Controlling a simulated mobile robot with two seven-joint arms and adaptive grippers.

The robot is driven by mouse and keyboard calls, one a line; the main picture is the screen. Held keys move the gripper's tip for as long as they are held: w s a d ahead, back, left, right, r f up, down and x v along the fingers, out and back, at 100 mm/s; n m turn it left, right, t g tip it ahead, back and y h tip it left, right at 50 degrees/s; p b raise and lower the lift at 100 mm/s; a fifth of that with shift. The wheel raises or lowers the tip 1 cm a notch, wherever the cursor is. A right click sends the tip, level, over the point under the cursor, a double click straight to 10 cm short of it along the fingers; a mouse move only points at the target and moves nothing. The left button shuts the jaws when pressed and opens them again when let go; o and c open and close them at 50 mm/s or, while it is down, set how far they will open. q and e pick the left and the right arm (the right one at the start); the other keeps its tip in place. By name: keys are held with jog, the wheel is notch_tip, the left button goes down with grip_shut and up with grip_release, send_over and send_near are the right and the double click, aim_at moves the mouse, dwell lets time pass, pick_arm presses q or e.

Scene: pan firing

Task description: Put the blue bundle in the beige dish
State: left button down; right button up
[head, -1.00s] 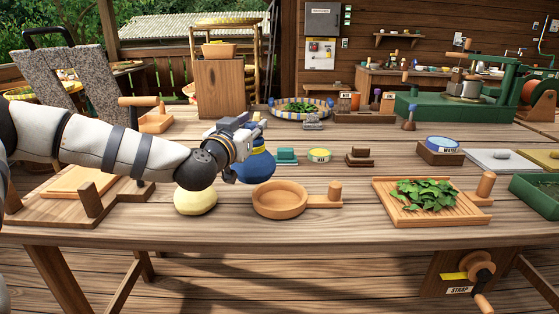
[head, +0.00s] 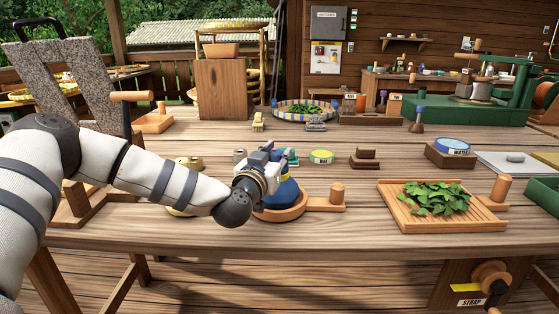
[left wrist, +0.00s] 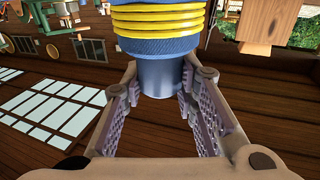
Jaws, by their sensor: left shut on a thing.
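The blue bundle (head: 284,194) shows at the tan, beige-like round dish (head: 291,215), which has a short handle on its right. My left gripper (head: 270,168) is above the dish and shut on the bundle's narrow top. In the left wrist view the bundle (left wrist: 160,45) has yellow bands, and its blue neck sits between the gripper's fingers (left wrist: 160,92). The bundle's lower part appears within the dish's rim; I cannot tell whether it touches the bottom. My gripper and wrist hide the dish's left and back parts. My right gripper is not in view.
A slatted wooden tray (head: 400,215) with green leaves lies to the right. A round tin (head: 321,157) and a brown block (head: 365,158) stand behind the dish. The table between dish and tray is mostly clear.

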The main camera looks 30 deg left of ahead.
pick_arm(q)
jog(key=c, duration=1.3)
grip_release()
jog(key=shift+d+f, duration=0.1)
jog(key=shift+f, duration=0.55)
jog(key=shift+r, duration=0.15)
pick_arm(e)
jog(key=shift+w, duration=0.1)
pick_arm(q)
jog(key=shift+s+r, duration=0.15)
jog(key=shift+s, duration=0.05)
jog(key=p+v, duration=0.2)
jog(key=v, duration=0.9)
jog(key=shift+s, duration=0.3)
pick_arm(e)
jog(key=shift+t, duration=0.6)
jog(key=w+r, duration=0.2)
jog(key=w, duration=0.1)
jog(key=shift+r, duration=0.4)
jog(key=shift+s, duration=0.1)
